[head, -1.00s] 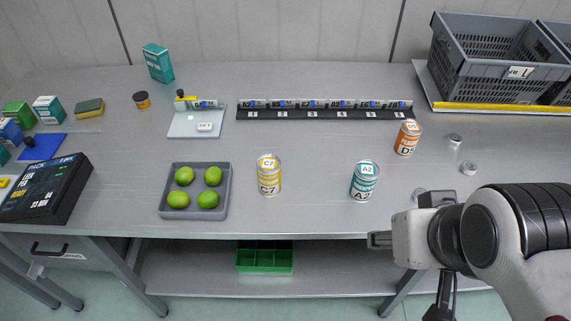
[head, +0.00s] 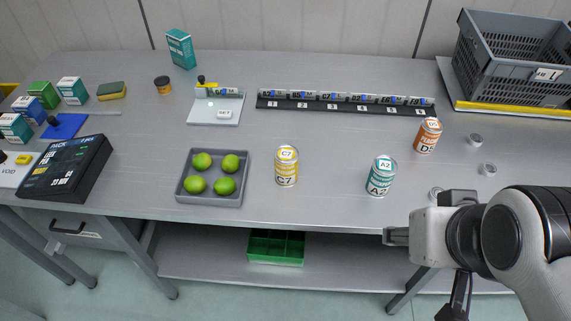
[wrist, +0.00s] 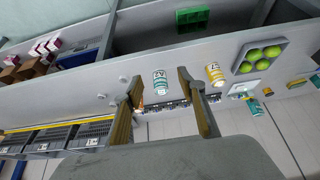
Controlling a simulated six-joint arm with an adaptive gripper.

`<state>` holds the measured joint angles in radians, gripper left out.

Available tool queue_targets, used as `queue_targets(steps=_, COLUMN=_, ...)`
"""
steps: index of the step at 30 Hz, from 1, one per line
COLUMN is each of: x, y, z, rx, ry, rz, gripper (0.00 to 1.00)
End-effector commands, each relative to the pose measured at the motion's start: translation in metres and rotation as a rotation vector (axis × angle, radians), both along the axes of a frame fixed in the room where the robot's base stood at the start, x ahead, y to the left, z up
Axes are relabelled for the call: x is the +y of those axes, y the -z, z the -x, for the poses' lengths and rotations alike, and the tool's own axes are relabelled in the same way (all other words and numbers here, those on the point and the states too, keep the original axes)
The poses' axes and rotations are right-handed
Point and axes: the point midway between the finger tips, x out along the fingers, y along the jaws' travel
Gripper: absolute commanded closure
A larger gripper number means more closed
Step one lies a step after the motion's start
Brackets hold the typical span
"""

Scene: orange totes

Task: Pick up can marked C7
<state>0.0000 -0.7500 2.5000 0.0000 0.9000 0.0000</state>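The can marked C7 (head: 286,167) is yellow with a white label and stands upright on the grey table, left of the can marked A2 (head: 380,176). It also shows in the wrist view (wrist: 215,75), just beyond one finger. My gripper (head: 397,237) is at the table's front edge, lower right of both cans and apart from them. In the wrist view my gripper (wrist: 160,95) has its two fingers spread, with the teal A2 can seen between them at a distance. Nothing is held.
A tray of green limes (head: 182,192) stands left of C7. An orange D5 can (head: 428,136) and small metal pieces (head: 488,170) lie to the right. A labelled black rack (head: 345,106) runs behind. Grey crates (head: 500,75) stand back right. The table around C7 is clear.

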Motion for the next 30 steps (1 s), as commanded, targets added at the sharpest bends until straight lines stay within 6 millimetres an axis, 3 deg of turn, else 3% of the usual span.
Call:
queue_targets(steps=6, x=0.0, y=0.0, z=0.0, rx=0.0, ry=0.0, rz=0.0, gripper=0.6)
queue_targets(steps=9, x=0.0, y=0.0, z=0.0, rx=0.0, ry=0.0, rz=0.0, gripper=0.39)
queue_targets(steps=22, x=0.002, y=0.0, z=-0.004, rx=-0.004, ry=-0.002, rz=-0.006, gripper=0.39)
queue_targets(steps=30, x=0.022, y=0.004, z=-0.038, rx=-0.051, ry=-0.014, rz=-0.06, gripper=0.39)
